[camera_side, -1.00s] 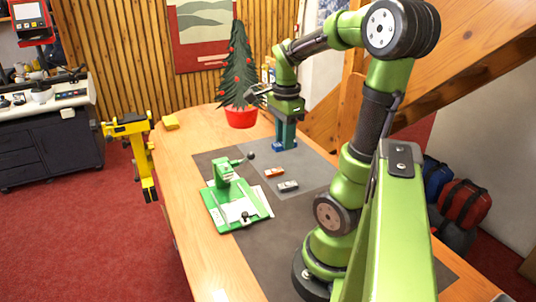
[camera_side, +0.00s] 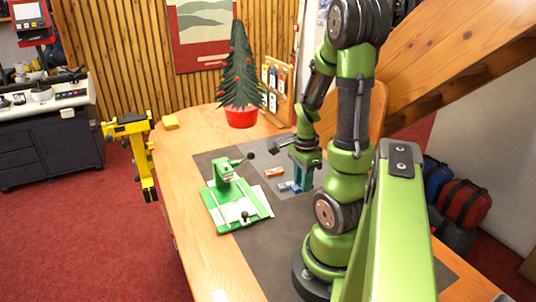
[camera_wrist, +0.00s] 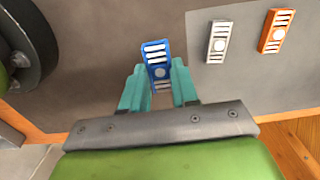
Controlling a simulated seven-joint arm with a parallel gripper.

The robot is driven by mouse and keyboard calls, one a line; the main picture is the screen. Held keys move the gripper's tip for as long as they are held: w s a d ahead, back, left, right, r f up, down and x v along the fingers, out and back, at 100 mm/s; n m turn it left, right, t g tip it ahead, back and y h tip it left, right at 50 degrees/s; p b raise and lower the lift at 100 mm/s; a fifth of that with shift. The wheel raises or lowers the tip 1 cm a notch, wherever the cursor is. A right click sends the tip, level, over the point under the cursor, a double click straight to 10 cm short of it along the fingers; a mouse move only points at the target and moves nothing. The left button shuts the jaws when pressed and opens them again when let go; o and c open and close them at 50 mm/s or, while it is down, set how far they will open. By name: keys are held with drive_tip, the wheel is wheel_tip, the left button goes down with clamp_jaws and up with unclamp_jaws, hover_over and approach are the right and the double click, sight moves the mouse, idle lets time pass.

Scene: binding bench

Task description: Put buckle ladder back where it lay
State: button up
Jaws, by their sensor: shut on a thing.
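Three slotted, ladder-like buckles are in view, and I take the blue one (camera_wrist: 156,52) to be the buckle in hand. My gripper (camera_wrist: 158,80) is shut on it, with a teal finger on each side. Its upper end sticks out past the fingertips and its lower part is partly hidden. In the side view my gripper (camera_side: 301,184) is low over the dark mat, with the blue buckle (camera_side: 295,188) at its tips. I cannot tell whether the buckle touches the mat.
A grey buckle (camera_wrist: 218,42) and an orange buckle (camera_wrist: 276,31) lie on the mat to the right in the wrist view. A green lever press (camera_side: 228,187) stands left of my gripper in the side view. A small potted tree (camera_side: 239,80) stands behind.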

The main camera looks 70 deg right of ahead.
sight(301, 205)
drive_tip(key=shift+f, duration=2.8)
drive_tip(key=shift+f, duration=0.15)
drive_tip(key=o, duration=0.9)
